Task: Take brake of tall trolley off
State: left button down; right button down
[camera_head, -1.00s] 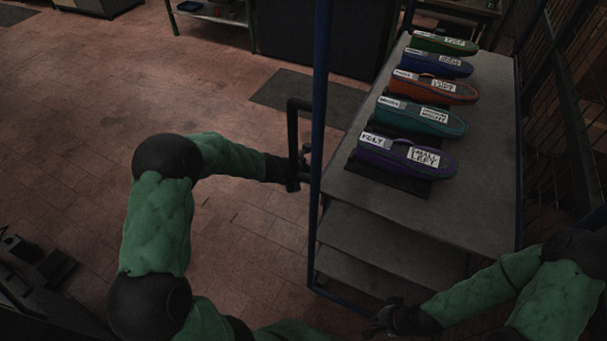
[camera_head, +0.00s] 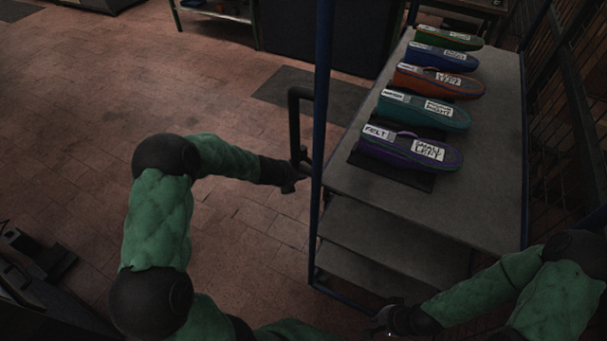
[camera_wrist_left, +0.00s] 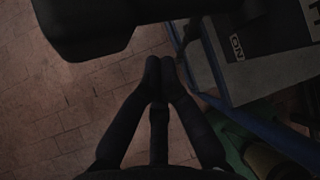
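The tall trolley (camera_head: 425,195) has a blue frame, grey shelves and a black side handle (camera_head: 294,120), on the right half of the head view. I cannot make out a brake lever. My right gripper (camera_head: 380,322) is low beside the trolley, dark and small.
Several labelled, coloured shoe-shaped pieces lie on the trolley's top, the nearest purple (camera_head: 410,150). A dark mat (camera_head: 312,93) lies on the tiled floor behind the handle. A wire fence (camera_head: 560,130) closes the right side. Floor left of the trolley is open.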

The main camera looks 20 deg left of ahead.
pick_arm(q)
jog(key=s+d+r+p, duration=0.2)
jog(key=s+d+r, duration=0.1)
jog(key=s+r, duration=0.3)
jog(key=shift+d+r, duration=0.2)
jog(key=shift+r, duration=0.3)
jog(key=shift+s+a, duration=0.1)
